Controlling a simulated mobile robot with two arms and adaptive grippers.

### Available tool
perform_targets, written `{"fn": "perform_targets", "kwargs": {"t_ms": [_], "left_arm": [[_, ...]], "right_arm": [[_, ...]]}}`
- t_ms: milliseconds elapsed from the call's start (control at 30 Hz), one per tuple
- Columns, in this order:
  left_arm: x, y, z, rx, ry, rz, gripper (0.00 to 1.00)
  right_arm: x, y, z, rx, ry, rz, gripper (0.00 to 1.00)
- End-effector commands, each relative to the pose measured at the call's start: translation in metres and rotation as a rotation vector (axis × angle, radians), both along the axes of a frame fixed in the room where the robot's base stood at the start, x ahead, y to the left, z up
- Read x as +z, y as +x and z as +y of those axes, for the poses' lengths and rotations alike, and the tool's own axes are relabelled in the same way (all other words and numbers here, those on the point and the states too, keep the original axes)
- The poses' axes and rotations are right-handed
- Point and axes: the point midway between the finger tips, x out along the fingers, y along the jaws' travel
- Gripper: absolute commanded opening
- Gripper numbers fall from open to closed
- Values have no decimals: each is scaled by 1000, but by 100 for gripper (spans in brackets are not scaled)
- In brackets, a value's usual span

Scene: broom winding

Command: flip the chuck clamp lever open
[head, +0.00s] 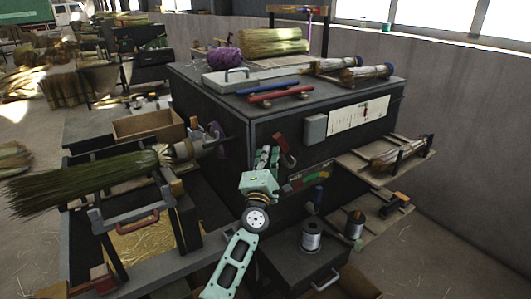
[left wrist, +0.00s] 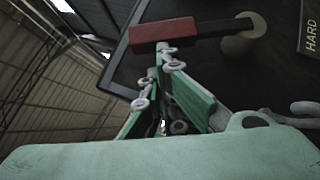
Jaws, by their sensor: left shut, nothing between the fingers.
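The clamp lever (head: 284,150) has a red grip and sits on the dark front face of the cabinet. In the left wrist view the lever (left wrist: 180,32) runs from its red grip at the left to a round grey pivot (left wrist: 243,36) at the right. My left gripper (head: 268,156) is shut and empty, just left of the red grip. In the left wrist view its fingertips (left wrist: 165,54) are close below the grip; whether they touch it I cannot tell. A broom (head: 90,180) of green bristles lies with its bound end at the chuck (head: 212,140). My right gripper is not in view.
The black cabinet (head: 225,115) carries red and blue bars (head: 275,92), a purple twine ball (head: 224,60) and bundles. A wooden tray (head: 148,124) is behind the broom.

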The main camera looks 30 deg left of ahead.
Motion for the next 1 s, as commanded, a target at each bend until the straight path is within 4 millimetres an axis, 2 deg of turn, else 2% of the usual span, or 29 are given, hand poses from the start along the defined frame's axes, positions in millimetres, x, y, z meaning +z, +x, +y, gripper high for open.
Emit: {"fn": "perform_targets", "kwargs": {"t_ms": [433,667,900,1000], "left_arm": [[8,4,-2,0,18,45,0],[17,9,-3,0,39,83,0],[30,21,-8,0,35,79,0],[35,30,-12,-1,32,77,0]], "right_arm": [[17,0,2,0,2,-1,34],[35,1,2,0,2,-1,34],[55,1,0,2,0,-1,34],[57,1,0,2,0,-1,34]]}}
